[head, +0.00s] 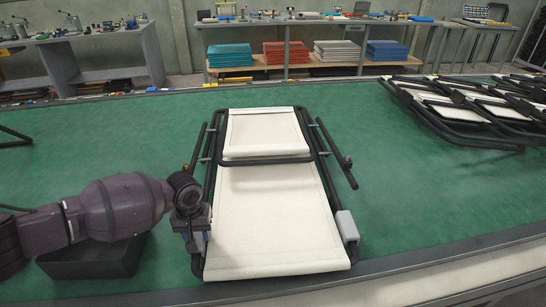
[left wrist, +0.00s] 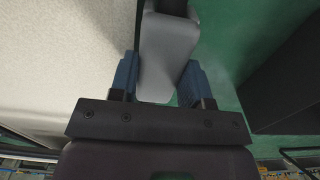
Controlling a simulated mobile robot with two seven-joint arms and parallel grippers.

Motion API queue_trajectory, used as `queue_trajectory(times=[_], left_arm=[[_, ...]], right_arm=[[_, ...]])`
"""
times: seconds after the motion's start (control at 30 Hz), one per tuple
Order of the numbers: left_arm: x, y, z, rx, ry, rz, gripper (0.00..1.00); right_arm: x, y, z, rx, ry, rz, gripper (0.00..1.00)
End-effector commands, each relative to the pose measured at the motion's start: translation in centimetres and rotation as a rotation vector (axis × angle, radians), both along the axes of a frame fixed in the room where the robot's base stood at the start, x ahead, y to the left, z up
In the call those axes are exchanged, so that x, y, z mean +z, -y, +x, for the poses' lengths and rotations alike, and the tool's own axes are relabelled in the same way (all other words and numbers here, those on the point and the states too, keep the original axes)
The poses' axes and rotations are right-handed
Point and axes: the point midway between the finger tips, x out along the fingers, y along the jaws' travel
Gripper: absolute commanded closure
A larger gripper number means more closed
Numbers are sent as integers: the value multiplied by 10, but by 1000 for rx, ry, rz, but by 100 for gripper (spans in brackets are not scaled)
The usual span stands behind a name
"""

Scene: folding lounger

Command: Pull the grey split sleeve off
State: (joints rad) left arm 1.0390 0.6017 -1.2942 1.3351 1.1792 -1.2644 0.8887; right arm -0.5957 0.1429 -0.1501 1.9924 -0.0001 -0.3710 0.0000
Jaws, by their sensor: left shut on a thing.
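The folding lounger (head: 275,222) lies on the green surface, with cream fabric panels in a black tube frame. In the left wrist view, a grey sleeve (left wrist: 168,48) is around a dark frame tube beside the cream fabric. My left gripper (left wrist: 160,82) has its two blue fingers shut on this sleeve, one on each side. In the head view, my left gripper (head: 193,222) is at the lounger's left side rail and mostly hides the sleeve there. A second light grey sleeve (head: 347,226) is on the right side rail. My right gripper is not in view.
A black open bin (head: 95,262) stands on the green surface under my left arm. More folded loungers (head: 470,105) are piled at the back right. The green surface (head: 420,215) is clear to the right of the lounger. Benches with tools stand behind.

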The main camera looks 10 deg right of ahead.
Motion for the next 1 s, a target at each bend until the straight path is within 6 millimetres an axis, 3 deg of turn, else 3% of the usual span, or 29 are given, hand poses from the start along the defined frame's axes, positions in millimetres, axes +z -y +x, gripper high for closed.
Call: queue_trajectory(times=[1.0], left_arm=[[2, 0, 0, 0, 0, 0, 94]], right_arm=[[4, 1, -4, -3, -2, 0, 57]])
